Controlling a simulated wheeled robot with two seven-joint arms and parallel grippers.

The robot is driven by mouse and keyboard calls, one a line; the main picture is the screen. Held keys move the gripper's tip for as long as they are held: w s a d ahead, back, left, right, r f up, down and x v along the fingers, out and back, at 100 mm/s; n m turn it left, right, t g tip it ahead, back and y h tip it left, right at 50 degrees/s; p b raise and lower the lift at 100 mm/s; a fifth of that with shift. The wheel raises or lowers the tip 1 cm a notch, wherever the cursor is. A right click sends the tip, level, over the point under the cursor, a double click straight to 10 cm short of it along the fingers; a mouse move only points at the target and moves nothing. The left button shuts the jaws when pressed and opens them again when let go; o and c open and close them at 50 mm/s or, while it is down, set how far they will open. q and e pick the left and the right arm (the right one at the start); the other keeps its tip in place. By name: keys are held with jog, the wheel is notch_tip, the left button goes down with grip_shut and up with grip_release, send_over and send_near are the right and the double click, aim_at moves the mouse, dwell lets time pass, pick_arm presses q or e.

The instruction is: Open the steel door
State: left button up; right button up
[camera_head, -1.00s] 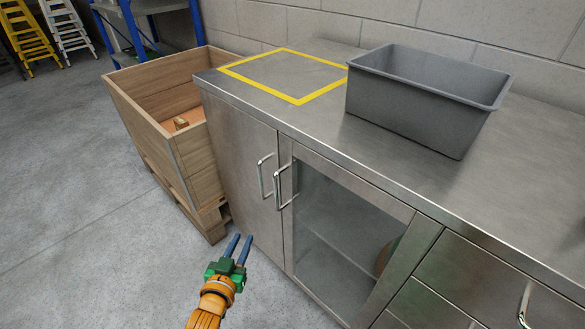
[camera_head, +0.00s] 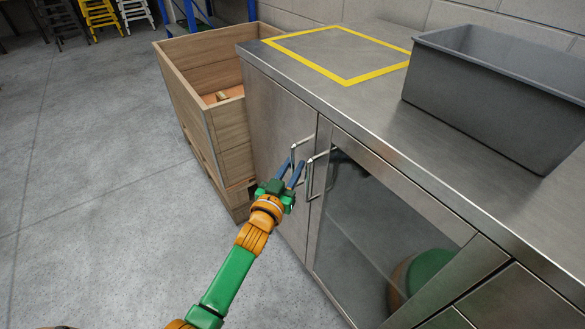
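The steel door (camera_head: 272,118) is the plain panel at the left of the steel cabinet, and it is shut. Its upright bar handle (camera_head: 301,143) is by its right edge. My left gripper (camera_head: 291,168) is at this handle, its two blue fingers apart, with the bar appearing to lie between their tips. The lower part of the handle is hidden by the gripper, and I cannot tell whether the fingers touch it. My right gripper is not in view.
A glass-panelled door (camera_head: 375,225) with its own handle (camera_head: 309,180) is close on the right. A wooden crate (camera_head: 232,135) on a pallet stands to the left. A grey tub (camera_head: 490,95) and a yellow taped square (camera_head: 349,80) are on the worktop. The floor in front is clear.

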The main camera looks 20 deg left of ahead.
pick_arm(q)
jog(key=shift+c, duration=0.3)
grip_shut()
dwell(1.1)
